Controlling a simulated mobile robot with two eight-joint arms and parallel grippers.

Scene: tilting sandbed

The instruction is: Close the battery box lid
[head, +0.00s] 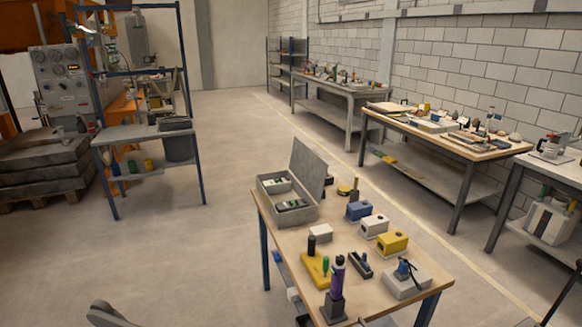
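The grey battery box (268,209) stands at the far left corner of the wooden table in the head view. Its lid (309,166) is open and stands up along the right side of the box. Small dark and green items, seemingly batteries, lie inside in separate compartments. A dark grey rounded part (108,314) at the bottom left edge looks like part of my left arm or gripper. It is well apart from the box, and its fingers cannot be made out. My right gripper is not visible.
Right of the box stand blue, white and yellow small boxes (392,243). A yellow block (317,270) and a purple-black upright tool (337,280) are nearer the front. Floor left of the table is clear. Other benches (445,135) line the wall.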

